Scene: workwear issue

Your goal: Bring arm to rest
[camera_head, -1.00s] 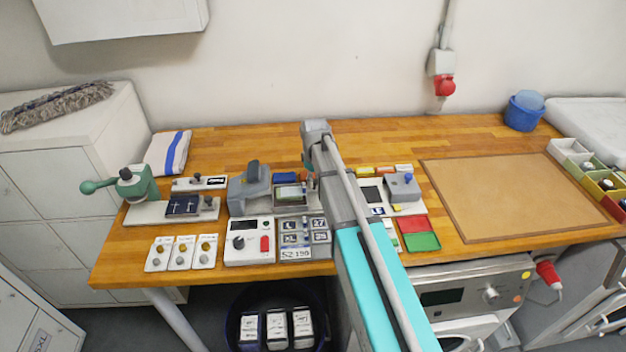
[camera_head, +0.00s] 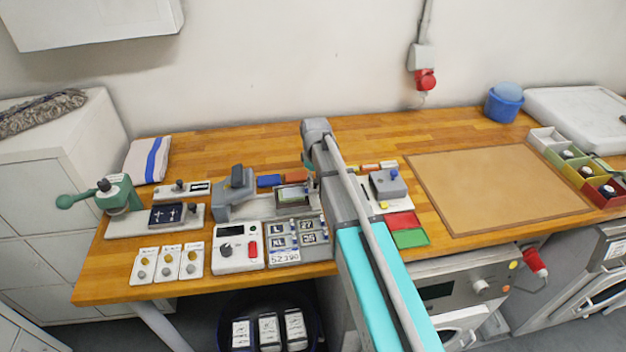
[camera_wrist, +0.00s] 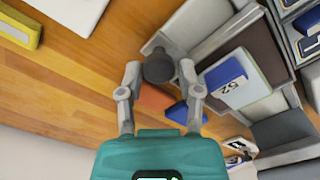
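My arm reaches from the bottom of the head view over the wooden workbench (camera_head: 390,130). Its grey wrist hangs above the middle of the bench, and the arm mostly hides my gripper there. In the wrist view, my gripper (camera_wrist: 160,72) has its two grey fingers apart. A dark round knob (camera_wrist: 158,66) shows between and beyond the fingertips, with no clear contact. An orange block (camera_wrist: 155,98) and a blue block (camera_wrist: 180,112) lie below the fingers. A white and blue piece marked 52 (camera_wrist: 228,88) lies in a grey holder beside the right finger.
A grey press (camera_head: 234,195), a white control box (camera_head: 238,248) and a green lever press (camera_head: 115,195) stand on the left. A grey device (camera_head: 388,186) and red and green pads (camera_head: 410,238) are right of the arm. The brown mat (camera_head: 490,190) is bare.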

